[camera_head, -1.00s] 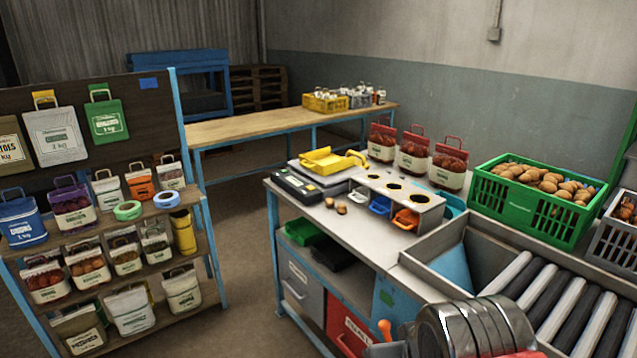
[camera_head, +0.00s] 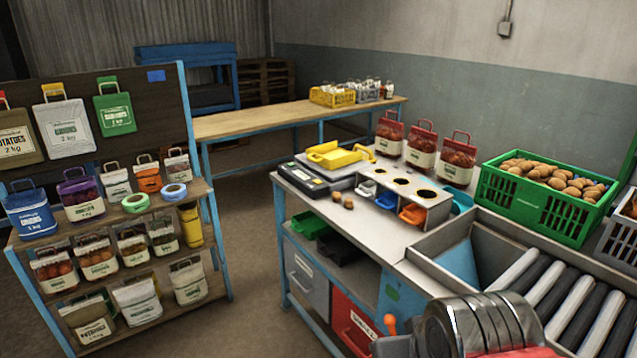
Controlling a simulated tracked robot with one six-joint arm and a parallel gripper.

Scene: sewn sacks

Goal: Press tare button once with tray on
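The scale (camera_head: 313,180) stands on the near left corner of the metal bench, with a dark control panel at its front left. The yellow tray (camera_head: 334,155) rests on the scale's plate and looks empty. The tare button is too small to make out on the panel. A rounded grey metal part of my arm shows at the bottom right. My gripper's fingers are not visible, and nothing of it is near the scale.
Two potatoes (camera_head: 342,200) lie loose on the bench in front of a metal holder (camera_head: 421,202) with round holes. A green crate of potatoes (camera_head: 543,200) stands at the right, beside rollers (camera_head: 560,292). A shelf of sacks (camera_head: 200,190) stands at left, with open floor between.

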